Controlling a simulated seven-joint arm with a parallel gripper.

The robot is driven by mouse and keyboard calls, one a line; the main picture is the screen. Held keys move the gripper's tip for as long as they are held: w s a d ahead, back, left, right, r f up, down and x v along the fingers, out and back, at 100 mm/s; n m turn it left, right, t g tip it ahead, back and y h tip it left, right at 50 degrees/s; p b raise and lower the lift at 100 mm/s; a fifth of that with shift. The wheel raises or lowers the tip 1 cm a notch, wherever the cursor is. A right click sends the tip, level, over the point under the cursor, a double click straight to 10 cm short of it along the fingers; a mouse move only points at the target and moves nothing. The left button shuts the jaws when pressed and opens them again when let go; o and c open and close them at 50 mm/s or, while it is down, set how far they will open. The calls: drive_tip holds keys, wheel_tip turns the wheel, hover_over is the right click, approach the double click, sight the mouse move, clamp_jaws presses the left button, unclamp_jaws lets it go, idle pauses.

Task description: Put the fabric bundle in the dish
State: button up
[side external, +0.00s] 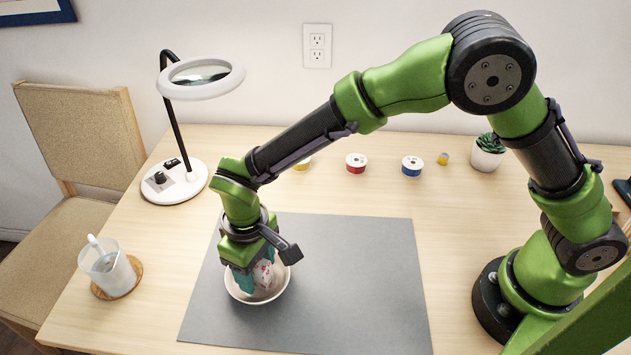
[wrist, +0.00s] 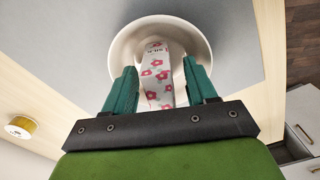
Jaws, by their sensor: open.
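The fabric bundle (side external: 264,274) is white with pink-red flowers and lies in the white dish (side external: 246,296) on the grey mat. In the wrist view the bundle (wrist: 158,78) lies inside the dish (wrist: 124,42), between my two green fingers. My gripper (wrist: 160,88) is open, with a visible gap between each finger and the bundle. In the side view my gripper (side external: 257,276) points down into the dish, and its fingers partly cover the bundle. The bundle's underside is hidden.
The grey mat (side external: 350,280) is clear right of the dish. A magnifier lamp (side external: 180,180) stands at the left back, with a cup (side external: 108,268) on a coaster in front of it. Red (side external: 356,163) and blue (side external: 412,166) spools and a potted plant (side external: 487,153) stand along the back.

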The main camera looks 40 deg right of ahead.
wheel_tip(320, 180, up, 12)
drive_tip(key=shift+r, duration=0.1)
drive_tip(key=s+d+r+m+t+y, duration=0.1)
drive_tip(key=s+d+r+m+t, duration=0.3)
drive_tip(key=d, duration=0.7)
drive_tip(key=s+d+r+m+y, duration=0.1)
drive_tip(key=d+r+m+y, duration=0.1)
drive_tip(key=d+r, duration=0.7)
drive_tip(key=s+d+f+m+t+h, duration=0.1)
drive_tip(key=s+d+f+m+t, duration=0.1)
drive_tip(key=s+d, duration=0.4)
drive_tip(key=shift+s+d+f+m+t, duration=0.3)
drive_tip(key=shift+d+f+t, duration=0.4)
drive_tip(key=shift+d, duration=0.4)
drive_tip(key=shift+w, duration=0.1)
